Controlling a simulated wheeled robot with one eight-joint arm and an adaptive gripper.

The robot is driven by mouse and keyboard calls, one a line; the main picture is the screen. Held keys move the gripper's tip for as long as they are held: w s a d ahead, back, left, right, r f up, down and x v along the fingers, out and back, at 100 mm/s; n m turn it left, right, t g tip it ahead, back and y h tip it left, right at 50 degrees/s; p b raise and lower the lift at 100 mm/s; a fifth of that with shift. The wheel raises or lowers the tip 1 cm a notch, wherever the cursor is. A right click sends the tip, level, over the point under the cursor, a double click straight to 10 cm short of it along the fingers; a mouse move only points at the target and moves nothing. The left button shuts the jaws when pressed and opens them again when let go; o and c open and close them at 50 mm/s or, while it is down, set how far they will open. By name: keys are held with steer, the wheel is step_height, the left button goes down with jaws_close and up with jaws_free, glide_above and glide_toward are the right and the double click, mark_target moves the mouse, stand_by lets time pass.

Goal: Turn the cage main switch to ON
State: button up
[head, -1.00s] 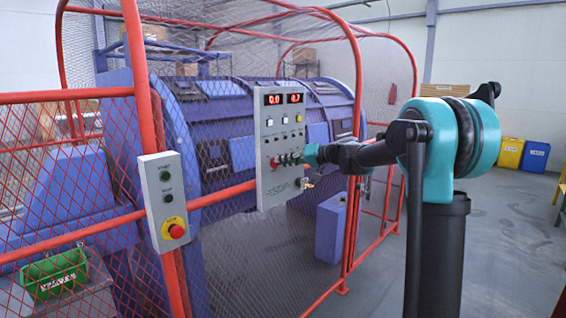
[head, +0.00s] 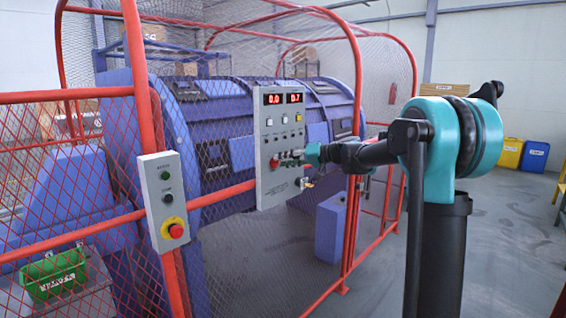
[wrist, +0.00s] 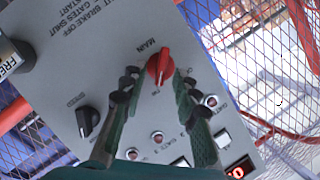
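The cage main switch is a red knob (wrist: 160,68) labelled MAIN on a grey control panel (wrist: 65,60). In the wrist view its grip bar runs nearly up and down the picture, slightly tilted. My gripper (wrist: 157,80) is open, with one fingertip on each side of the knob and a small gap visible on both sides. I cannot tell how deep the fingertips reach. In the head view my gripper (head: 291,158) is at the lower part of the panel (head: 270,130), and the knob shows partly at its left.
A black SPEED knob (wrist: 88,120) and small indicators are close to my fingers. A cylinder (wrist: 14,55) sticks out at the panel's left. A button box with a red stop button (head: 176,231) hangs on the red mesh cage (head: 138,80). Open floor lies to the right.

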steer(key=v, duration=1.1)
steer(key=shift+d, duration=0.15)
steer(key=shift+r, duration=0.1)
steer(key=shift+s, duration=0.1)
